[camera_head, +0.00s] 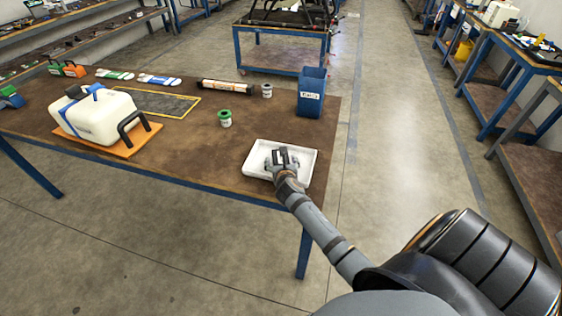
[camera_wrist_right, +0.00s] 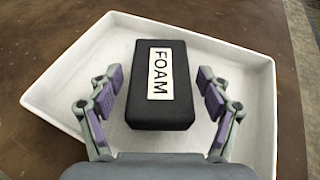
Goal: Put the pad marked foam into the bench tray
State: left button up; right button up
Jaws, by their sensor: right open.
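The black pad marked FOAM (camera_wrist_right: 157,84) lies in the white bench tray (camera_wrist_right: 60,88), near its middle, as the right wrist view shows. My right gripper (camera_wrist_right: 158,92) is open, with one finger on each side of the pad and a gap on both sides. In the head view my right gripper (camera_head: 281,165) is over the tray (camera_head: 308,160) at the front right corner of the bench, and it partly hides the pad. My left gripper is not in view.
On the brown bench (camera_head: 190,125) stand a blue bin (camera_head: 311,95) behind the tray, a green-lidded jar (camera_head: 225,119), a small grey can (camera_head: 267,91), and a white tank (camera_head: 95,117) on an orange board. The bench's right edge is close to the tray.

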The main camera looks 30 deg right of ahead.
jog(key=shift+s+a+r, duration=0.1)
jog(key=shift+s+r, duration=0.1)
jog(key=p+v, duration=0.1)
jog(key=v, duration=1)
jog(key=shift+s+a+r, duration=0.1)
jog(key=shift+s+a, duration=0.05)
jog(key=shift+s, duration=0.1)
